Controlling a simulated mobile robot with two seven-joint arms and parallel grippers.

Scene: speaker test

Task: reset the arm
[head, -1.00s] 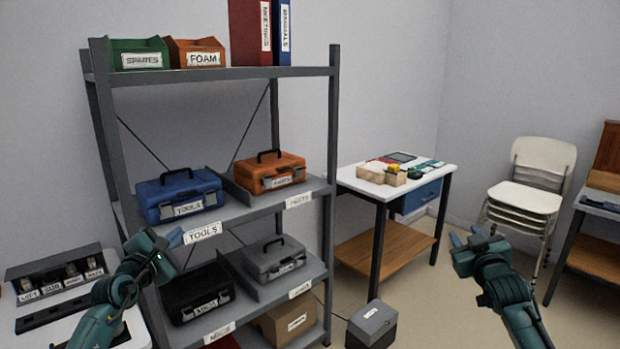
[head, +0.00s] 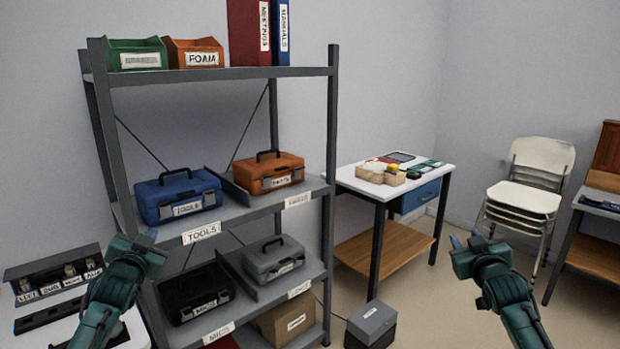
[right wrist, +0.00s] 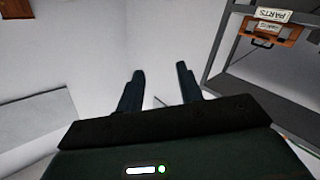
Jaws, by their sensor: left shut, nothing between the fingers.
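My left gripper (head: 147,238) is in front of the shelf's left post in the head view, shut, with nothing in it. My right gripper (head: 466,240) is raised over the floor between the small table and the stacked chairs. In the right wrist view its two fingers (right wrist: 160,85) stand apart with nothing between them. Neither gripper touches any object.
The grey shelf (head: 215,73) holds a blue case (head: 178,196), an orange case (head: 268,172), a grey case (head: 273,259) and a black case (head: 196,292). A white-topped table (head: 430,172), stacked chairs (head: 525,195) and a grey box (head: 371,322) stand to the right.

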